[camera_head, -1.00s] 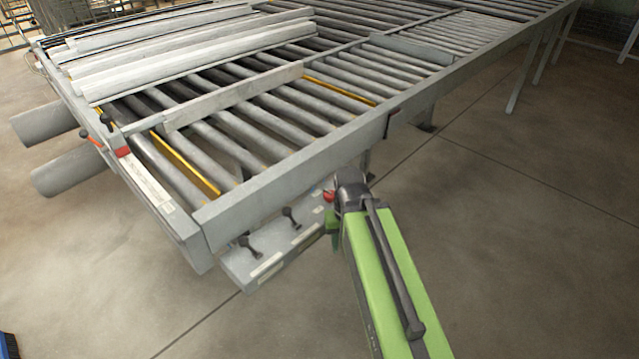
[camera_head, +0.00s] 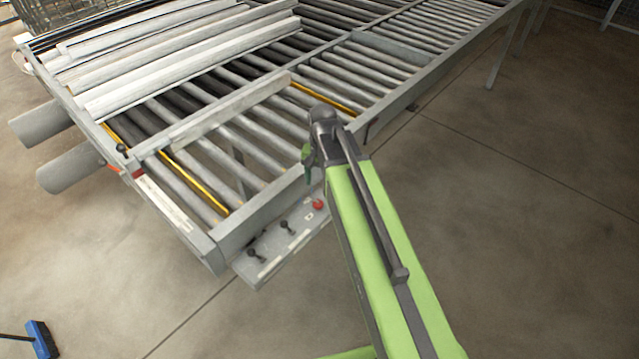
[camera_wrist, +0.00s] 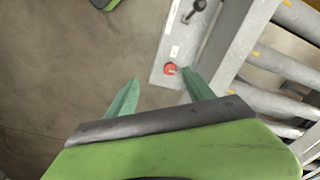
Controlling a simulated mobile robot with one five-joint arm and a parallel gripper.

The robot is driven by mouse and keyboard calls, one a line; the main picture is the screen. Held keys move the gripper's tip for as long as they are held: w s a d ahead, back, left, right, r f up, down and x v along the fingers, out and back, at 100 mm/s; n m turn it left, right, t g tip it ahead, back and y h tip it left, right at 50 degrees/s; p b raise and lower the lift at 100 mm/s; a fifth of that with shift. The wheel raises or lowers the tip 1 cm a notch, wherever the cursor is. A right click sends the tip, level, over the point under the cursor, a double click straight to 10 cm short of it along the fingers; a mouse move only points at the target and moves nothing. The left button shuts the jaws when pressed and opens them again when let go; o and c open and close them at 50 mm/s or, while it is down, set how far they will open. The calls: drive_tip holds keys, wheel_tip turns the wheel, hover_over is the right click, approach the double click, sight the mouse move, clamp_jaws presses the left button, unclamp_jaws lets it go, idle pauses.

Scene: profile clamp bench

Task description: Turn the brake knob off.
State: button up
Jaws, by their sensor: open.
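A grey control panel (camera_head: 268,262) juts from the near side of the roller bench. It carries two black lever knobs, one nearer the corner (camera_head: 256,256) and one in the middle (camera_head: 286,227), and a red knob or button (camera_head: 317,204). I cannot read the labels, so I cannot tell which is the brake knob. My gripper (camera_head: 306,165) is above and beyond the red one, partly hidden by its own wrist. In the wrist view my gripper (camera_wrist: 160,75) is open and empty, with the red knob (camera_wrist: 169,69) between its fingertips in the picture. One black knob (camera_wrist: 197,6) shows at the top edge.
The roller bench (camera_head: 262,217) fills the back, with pale profiles (camera_head: 170,65) stacked at its left. Another black knob (camera_head: 122,148) sits at the bench's left edge. A blue broom (camera_head: 42,340) lies at lower left.

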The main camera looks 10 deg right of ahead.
sight(318, 202)
drive_tip(key=w+m, duration=0.6)
drive_tip(key=w, duration=0.1)
drive_tip(key=f+b, duration=1.8)
drive_tip(key=shift+s, duration=0.2)
drive_tip(key=shift+r, duration=0.1)
